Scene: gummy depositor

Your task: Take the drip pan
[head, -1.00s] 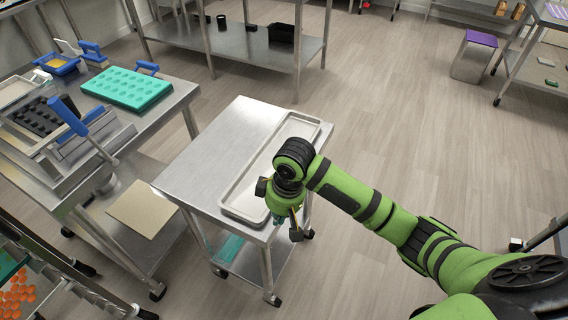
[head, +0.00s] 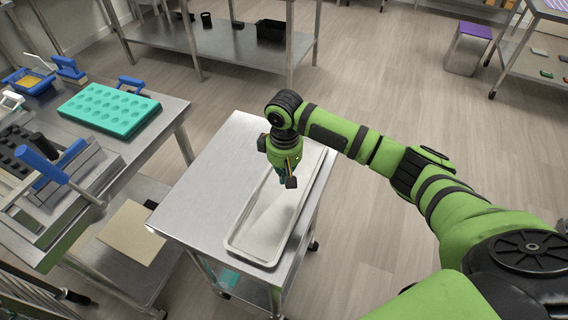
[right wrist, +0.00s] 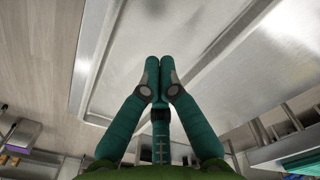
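The drip pan (head: 260,232), a long shallow light metal tray with a raised rim, lies flat on top of the steel cart (head: 205,187), along its right side. My right gripper (head: 289,184) is over the pan's middle, pointing down, and my wrist hides part of the far end. In the right wrist view the pan (right wrist: 130,35) spreads beneath the gripper. The teal fingers (right wrist: 159,65) are together with nothing visible between them. Whether the tips touch the pan cannot be told. My left gripper is in neither view.
The cart top left of the pan is bare. A steel table (head: 170,115) at left holds a teal mold (head: 108,108) and a metal machine with blue handles (head: 60,170). A steel shelf (head: 225,38) stands behind. Floor right of the cart is open.

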